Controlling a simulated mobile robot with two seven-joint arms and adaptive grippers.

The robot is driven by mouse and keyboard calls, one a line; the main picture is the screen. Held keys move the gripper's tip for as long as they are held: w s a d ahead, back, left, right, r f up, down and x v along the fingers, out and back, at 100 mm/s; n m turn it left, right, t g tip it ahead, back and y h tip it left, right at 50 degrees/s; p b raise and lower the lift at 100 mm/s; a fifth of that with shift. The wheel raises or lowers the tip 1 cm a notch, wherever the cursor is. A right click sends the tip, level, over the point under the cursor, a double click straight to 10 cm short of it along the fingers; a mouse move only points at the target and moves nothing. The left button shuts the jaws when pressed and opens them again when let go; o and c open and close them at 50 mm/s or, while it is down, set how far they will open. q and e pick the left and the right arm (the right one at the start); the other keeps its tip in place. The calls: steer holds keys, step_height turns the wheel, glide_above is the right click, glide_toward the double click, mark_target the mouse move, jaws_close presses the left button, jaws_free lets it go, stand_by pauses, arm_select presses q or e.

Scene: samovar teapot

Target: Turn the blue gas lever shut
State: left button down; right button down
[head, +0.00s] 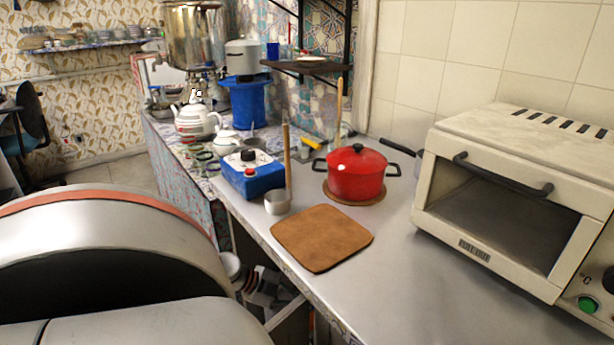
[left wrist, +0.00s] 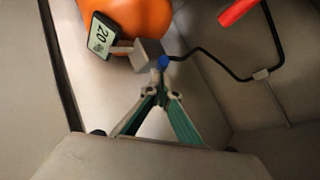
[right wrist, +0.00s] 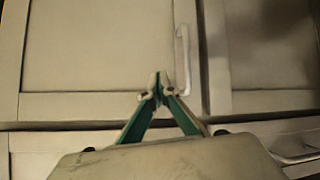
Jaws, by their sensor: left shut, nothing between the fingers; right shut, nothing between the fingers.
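In the left wrist view the small blue gas lever (left wrist: 163,62) sits at the end of a grey block (left wrist: 147,53) beside an orange gas cylinder (left wrist: 138,18). A black hose (left wrist: 215,62) runs off to the right from near the lever. My left gripper (left wrist: 161,84) is shut and empty, its tips just below the lever in the picture; I cannot tell whether they touch it. My right gripper (right wrist: 160,86) is shut and empty in front of pale cabinet doors (right wrist: 95,45). The head view shows neither the lever nor the cylinder.
Pale walls enclose the space. On the counter (head: 420,300) stand a red pot (head: 357,178) and an oven (head: 520,180). A cabinet handle (right wrist: 183,65) is near my right gripper.

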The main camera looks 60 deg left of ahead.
steer(key=shift+w+r, duration=0.1)
steer(key=shift+r, duration=0.05)
arm_select(q)
steer(key=shift+w+a, duration=0.3)
steer(key=shift+a, duration=0.05)
arm_select(e)
steer(key=shift+s+f, duration=0.2)
steer(key=shift+f, duration=0.05)
stand_by(0.3)
arm_select(q)
steer(key=shift+w+a+f, duration=0.1)
steer(key=shift+w+a+f+b, duration=0.1)
steer(key=shift+w+a+b, duration=0.4)
steer(key=shift+w+b, duration=0.25)
steer(key=shift+w+a+b, duration=0.2)
steer(key=shift+w+b, duration=0.1)
steer(key=shift+w, duration=0.05)
arm_select(e)
steer(key=shift+w+a+r, duration=0.25)
steer(key=shift+w+a, duration=0.15)
steer(key=shift+a, duration=0.1)
arm_select(q)
steer(key=shift+r, duration=0.2)
arm_select(e)
steer(key=shift+s, duration=0.15)
